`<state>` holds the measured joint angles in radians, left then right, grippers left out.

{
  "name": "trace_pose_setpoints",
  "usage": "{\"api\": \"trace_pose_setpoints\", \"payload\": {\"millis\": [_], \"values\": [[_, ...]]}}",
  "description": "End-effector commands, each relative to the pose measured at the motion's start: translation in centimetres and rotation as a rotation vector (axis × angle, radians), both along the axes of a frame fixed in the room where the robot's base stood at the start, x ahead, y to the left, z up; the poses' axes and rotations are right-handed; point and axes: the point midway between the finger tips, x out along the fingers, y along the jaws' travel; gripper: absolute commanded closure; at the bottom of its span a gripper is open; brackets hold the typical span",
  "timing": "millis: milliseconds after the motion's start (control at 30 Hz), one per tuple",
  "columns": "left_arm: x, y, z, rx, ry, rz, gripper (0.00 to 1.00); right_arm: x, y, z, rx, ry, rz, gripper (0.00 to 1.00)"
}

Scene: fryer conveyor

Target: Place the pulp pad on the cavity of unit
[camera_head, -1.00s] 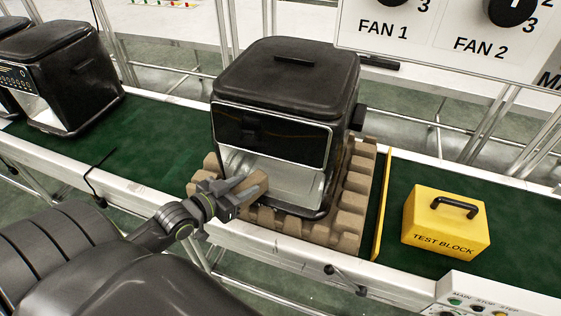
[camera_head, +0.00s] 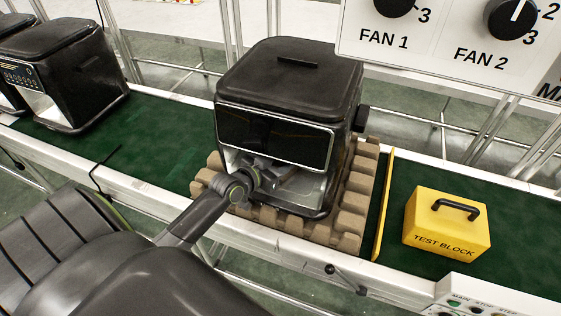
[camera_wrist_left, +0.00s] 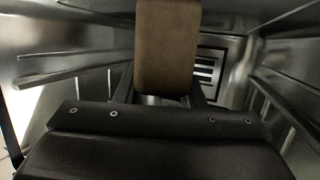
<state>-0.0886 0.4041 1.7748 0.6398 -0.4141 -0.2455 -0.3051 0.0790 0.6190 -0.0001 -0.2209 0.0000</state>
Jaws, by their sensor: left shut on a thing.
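The unit (camera_head: 285,92) is a black fryer with an open silver cavity low on its front. It stands on a brown pulp tray (camera_head: 349,222) on the green conveyor. My left gripper (camera_head: 284,178) reaches into the cavity, its fingers partly hidden there in the head view. In the left wrist view, my left gripper (camera_wrist_left: 166,90) is shut on the brown pulp pad (camera_wrist_left: 167,45). The pad is inside the cavity (camera_wrist_left: 70,45), between ribbed metal side walls, with a slotted plate (camera_wrist_left: 209,68) behind it. Whether the pad touches the cavity floor I cannot tell. My right gripper is not in view.
A yellow test block (camera_head: 447,224) stands on the belt to the right, past a thin yellow divider (camera_head: 384,205). More black fryers (camera_head: 62,75) stand at the left. The conveyor's front rail (camera_head: 150,200) runs under my left arm. A fan panel (camera_head: 455,40) hangs at the upper right.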

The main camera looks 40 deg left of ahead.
Motion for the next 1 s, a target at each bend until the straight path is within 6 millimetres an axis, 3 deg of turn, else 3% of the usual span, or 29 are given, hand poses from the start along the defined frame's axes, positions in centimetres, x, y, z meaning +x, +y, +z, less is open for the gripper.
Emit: {"api": "trace_pose_setpoints", "payload": {"millis": [333,367,500,867,1000], "values": [[0.0,0.0,-0.5,0.001,-0.001,0.0,0.86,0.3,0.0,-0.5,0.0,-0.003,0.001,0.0],[0.0,0.0,-0.3,0.001,-0.001,0.0,0.6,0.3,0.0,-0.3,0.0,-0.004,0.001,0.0],[0.0,0.0,-0.3,0.001,-0.001,0.0,0.42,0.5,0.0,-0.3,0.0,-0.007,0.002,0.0],[0.0,0.0,0.1,0.001,-0.001,0.0,0.42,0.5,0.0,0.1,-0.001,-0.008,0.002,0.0],[-1.6,0.3,0.4,0.004,0.0,0.0,0.42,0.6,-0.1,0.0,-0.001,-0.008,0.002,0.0]]}}
